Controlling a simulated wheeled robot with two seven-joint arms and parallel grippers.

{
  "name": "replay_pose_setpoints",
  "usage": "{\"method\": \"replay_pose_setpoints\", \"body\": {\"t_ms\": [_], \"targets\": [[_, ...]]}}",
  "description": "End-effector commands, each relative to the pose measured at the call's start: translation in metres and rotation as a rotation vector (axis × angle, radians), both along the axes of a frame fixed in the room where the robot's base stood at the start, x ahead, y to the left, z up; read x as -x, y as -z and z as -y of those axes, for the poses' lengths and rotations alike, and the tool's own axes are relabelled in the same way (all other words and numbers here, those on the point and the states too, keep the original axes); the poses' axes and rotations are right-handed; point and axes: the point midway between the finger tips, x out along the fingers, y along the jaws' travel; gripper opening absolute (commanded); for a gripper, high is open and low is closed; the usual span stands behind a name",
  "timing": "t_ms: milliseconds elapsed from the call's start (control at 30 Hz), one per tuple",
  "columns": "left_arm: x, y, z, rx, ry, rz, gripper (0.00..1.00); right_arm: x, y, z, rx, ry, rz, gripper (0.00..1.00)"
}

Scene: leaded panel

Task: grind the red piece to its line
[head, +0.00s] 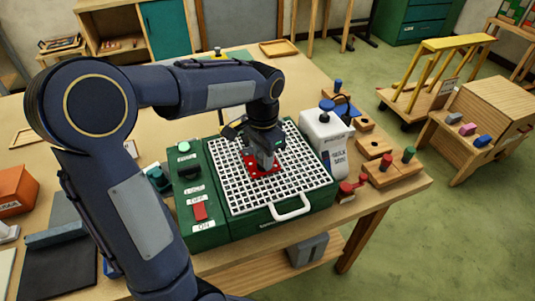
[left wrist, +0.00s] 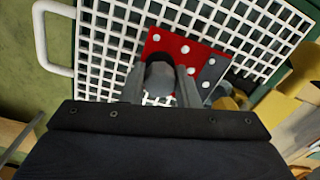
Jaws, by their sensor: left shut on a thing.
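The red piece (head: 262,168) lies at the white grid top (head: 236,196) of the green grinder (head: 258,229). In the left wrist view the red piece (left wrist: 180,50) has white dots and adjoins a dark grey part (left wrist: 211,71), also dotted. My left gripper (head: 264,166) points down over it. Its fingers (left wrist: 160,86) are shut on a grey round knob (left wrist: 160,76) that appears to stand on the red piece. My gripper hides part of the piece, and I cannot make out its line. A red switch (head: 200,211) sits on the grinder's left panel. My right gripper is not in view.
A white container (head: 325,142) stands at the grinder's right back corner. Wooden blocks with coloured knobs (head: 392,171) line the table's right side. An orange box (head: 14,188) and a dark mat (head: 52,268) lie at left. The table behind the grinder is mostly clear.

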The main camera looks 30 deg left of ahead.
Motion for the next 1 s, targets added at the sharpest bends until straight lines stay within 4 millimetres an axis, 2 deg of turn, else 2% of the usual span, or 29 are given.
{"method": "replay_pose_setpoints", "body": {"t_ms": [200, 567, 1000], "targets": [[0.006, 0.000, -0.009, -0.003, -0.005, 0.004, 0.08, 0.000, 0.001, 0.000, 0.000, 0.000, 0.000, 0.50], [0.007, 0.000, -0.010, -0.003, -0.005, 0.003, 0.08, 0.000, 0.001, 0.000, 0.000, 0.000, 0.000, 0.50], [-0.005, -0.001, 0.002, -0.002, -0.002, 0.004, 0.08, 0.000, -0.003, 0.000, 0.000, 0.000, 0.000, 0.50]]}}
